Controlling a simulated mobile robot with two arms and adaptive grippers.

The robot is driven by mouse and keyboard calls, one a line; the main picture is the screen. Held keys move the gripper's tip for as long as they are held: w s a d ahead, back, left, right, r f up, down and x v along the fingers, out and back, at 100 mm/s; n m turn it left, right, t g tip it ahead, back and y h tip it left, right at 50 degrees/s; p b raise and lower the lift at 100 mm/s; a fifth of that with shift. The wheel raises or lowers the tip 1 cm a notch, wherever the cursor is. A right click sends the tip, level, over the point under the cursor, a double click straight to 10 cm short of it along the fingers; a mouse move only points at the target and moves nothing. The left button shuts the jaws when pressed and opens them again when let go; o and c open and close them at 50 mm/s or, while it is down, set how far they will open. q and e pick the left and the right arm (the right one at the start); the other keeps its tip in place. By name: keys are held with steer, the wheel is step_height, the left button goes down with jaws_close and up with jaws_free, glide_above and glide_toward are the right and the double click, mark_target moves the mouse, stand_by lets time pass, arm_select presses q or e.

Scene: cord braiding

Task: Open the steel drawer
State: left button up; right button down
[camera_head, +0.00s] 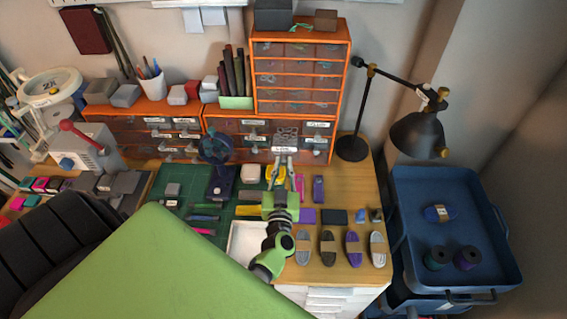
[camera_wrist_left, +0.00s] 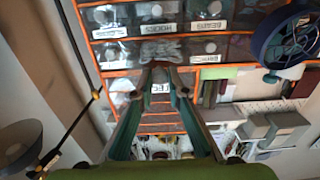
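The steel drawer (camera_head: 286,134) is the middle one in the lower orange cabinet. It stands part way out, and its grey coiled contents show from above. Its label is too small to read. In the left wrist view the drawer (camera_wrist_left: 152,50) juts toward my camera. My left gripper (camera_head: 284,158) is at the drawer's front, its arm reaching in from below. In the left wrist view my left gripper's fingertips (camera_wrist_left: 159,86) lie on both sides of the drawer's handle and seem closed on it. The handle is mostly hidden by the fingers. My right gripper is not in view.
Small items lie on the green mat (camera_head: 181,183) below. A black lamp (camera_head: 418,134) and a blue tray cart (camera_head: 468,200) stand at the right. The tall orange cabinet (camera_head: 347,50) rises behind.

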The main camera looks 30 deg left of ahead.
arm_select(q)
steer(key=o, duration=0.4)
steer(key=shift+f, duration=0.15)
steer(key=shift+w, duration=0.1)
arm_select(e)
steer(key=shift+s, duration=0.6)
